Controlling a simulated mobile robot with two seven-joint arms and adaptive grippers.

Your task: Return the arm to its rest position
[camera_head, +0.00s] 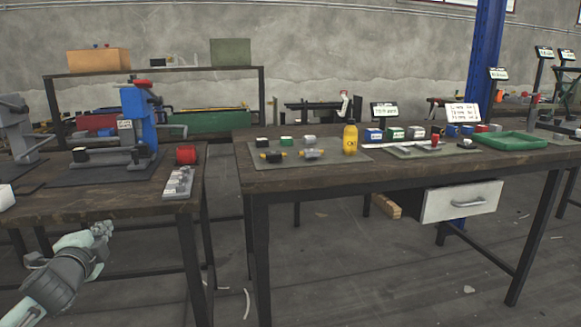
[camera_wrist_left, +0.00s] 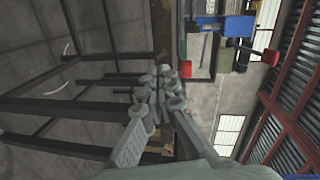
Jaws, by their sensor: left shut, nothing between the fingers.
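My left gripper (camera_head: 102,230) shows at the lower left of the head view, in front of the left workbench (camera_head: 110,196) and below its top. It is shut and empty, apart from the bench things. In the left wrist view its fingers (camera_wrist_left: 158,88) meet in the middle of the picture with nothing between them. My left forearm comes in from the lower left corner. My right gripper is not in view.
A blue rivet press (camera_head: 138,118), a red cylinder (camera_head: 186,154) and a grey slotted block (camera_head: 178,183) stand on the left bench. The right bench (camera_head: 330,178) holds a yellow bottle (camera_head: 350,139), small blocks and a green tray (camera_head: 512,141). A floor gap separates the benches.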

